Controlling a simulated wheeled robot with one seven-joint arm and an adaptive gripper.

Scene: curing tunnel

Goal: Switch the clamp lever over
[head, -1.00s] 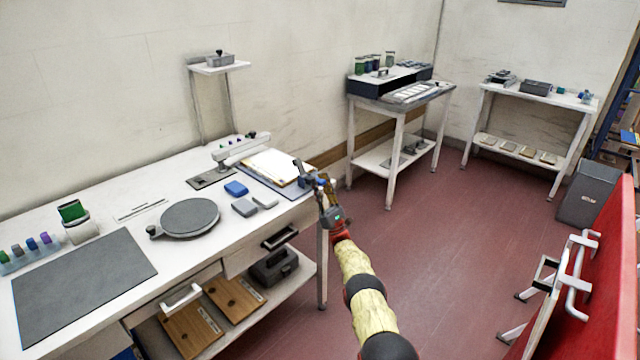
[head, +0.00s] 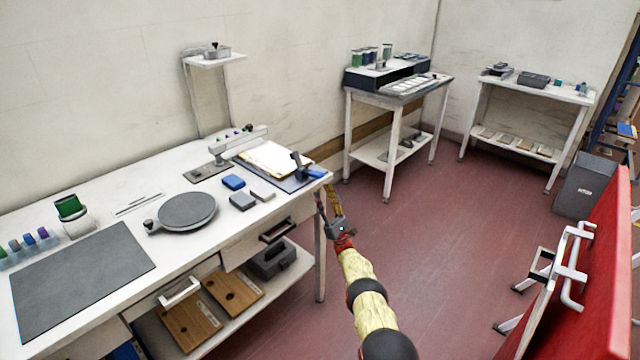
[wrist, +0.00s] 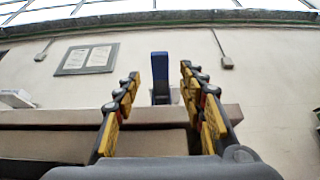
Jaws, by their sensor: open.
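The clamp lever (head: 313,173) has a blue handle and sits at the right front corner of the white bench, by the clipboard (head: 268,158). A dark upright part (head: 297,160) stands at its left end. In the wrist view the blue lever (wrist: 160,72) shows upright between my fingers, apart from both. My gripper (head: 328,196) is open and empty, just below and to the right of the lever, off the bench edge. In the wrist view my gripper (wrist: 158,85) shows yellow-padded fingers spread on both sides. I cannot tell the exact depth to the lever.
The white bench (head: 110,246) holds a round grey plate (head: 187,213), blue and grey blocks, and a dark mat (head: 80,280). A red panel with white handles (head: 600,290) stands at right. The floor between is clear.

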